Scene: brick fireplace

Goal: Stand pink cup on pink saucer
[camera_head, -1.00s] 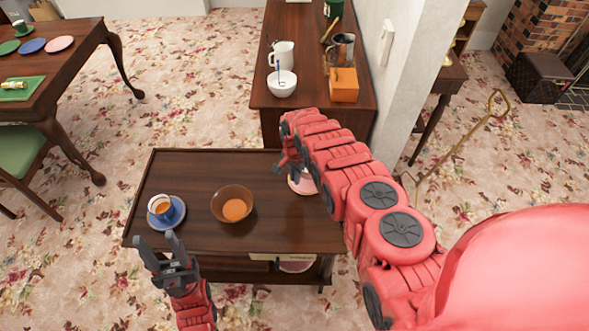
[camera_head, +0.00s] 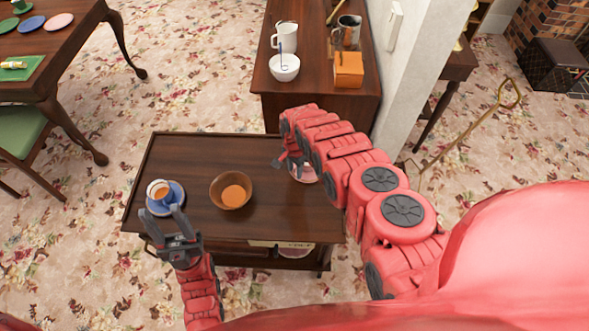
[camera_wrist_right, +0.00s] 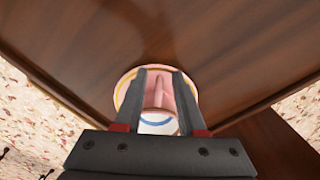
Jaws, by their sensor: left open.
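A round pink and white piece with a yellowish rim (camera_wrist_right: 123,92) lies under my right gripper (camera_wrist_right: 160,75) on the small dark table; I cannot tell cup from saucer in it. A narrow pink upright shape (camera_wrist_right: 158,92), perhaps a handle, shows between the parted fingers, with gaps at both sides. In the head view my right gripper (camera_head: 288,163) partly covers this pink piece (camera_head: 306,176). A pink dish (camera_head: 295,252) shows below the tabletop at the front.
A brown bowl (camera_head: 231,190) stands mid-table. A cabinet (camera_head: 315,95) behind holds a white bowl (camera_head: 284,67), pitcher and orange box (camera_head: 348,70). A wall is at right.

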